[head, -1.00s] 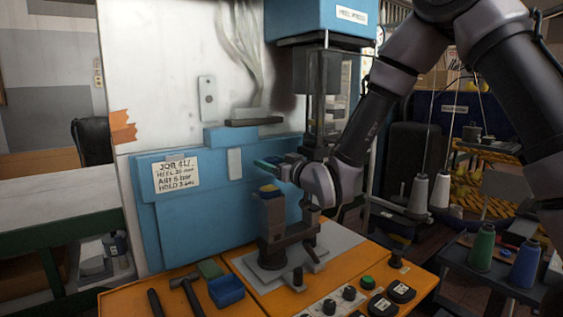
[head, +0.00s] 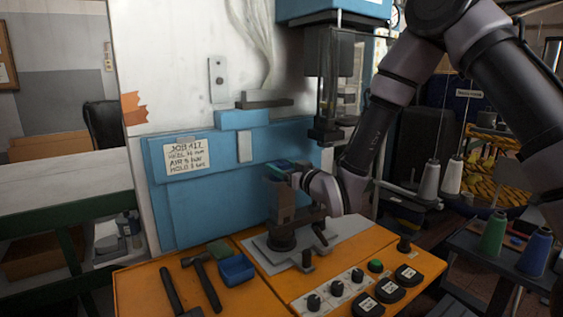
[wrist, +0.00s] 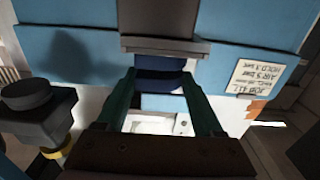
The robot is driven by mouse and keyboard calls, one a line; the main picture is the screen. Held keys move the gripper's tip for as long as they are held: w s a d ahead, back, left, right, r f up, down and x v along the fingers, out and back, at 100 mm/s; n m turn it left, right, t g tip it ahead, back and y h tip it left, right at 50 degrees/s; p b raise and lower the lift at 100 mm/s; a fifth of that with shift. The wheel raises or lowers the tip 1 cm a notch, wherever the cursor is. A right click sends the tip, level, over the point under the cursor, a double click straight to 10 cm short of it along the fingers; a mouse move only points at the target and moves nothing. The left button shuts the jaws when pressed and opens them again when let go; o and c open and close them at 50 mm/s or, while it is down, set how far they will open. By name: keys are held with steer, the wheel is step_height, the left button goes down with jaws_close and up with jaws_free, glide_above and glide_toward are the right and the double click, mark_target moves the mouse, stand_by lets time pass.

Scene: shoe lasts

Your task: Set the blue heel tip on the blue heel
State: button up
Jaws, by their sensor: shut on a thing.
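My gripper (head: 281,168) is low over the dark upright post (head: 284,205) of the jig on the orange bench. Its green fingers are shut on a dark blue piece, the blue heel tip (wrist: 160,83), which spans between the fingertips in the wrist view. Just beyond it, a dark blue band, seemingly the blue heel (wrist: 158,63), lies against the grey post (wrist: 165,44). Tip and heel look very close; I cannot tell whether they touch. In the head view my fingers hide the top of the heel.
The press ram (head: 325,128) hangs just right of and above my gripper. A blue panel with a note (head: 189,157) stands behind. A blue tray (head: 237,270), a hammer (head: 205,280) and control knobs (head: 336,288) are on the bench. A thread rack stands at right.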

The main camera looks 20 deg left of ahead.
steer(key=shift+f, duration=0.45)
stand_by(0.6)
steer(key=o, duration=1.4)
steer(key=shift+c, duration=0.2)
steer(key=shift+s+d, duration=0.1)
steer(key=v, duration=1)
steer(key=shift+s+d, duration=0.2)
steer(key=shift+w, duration=0.1)
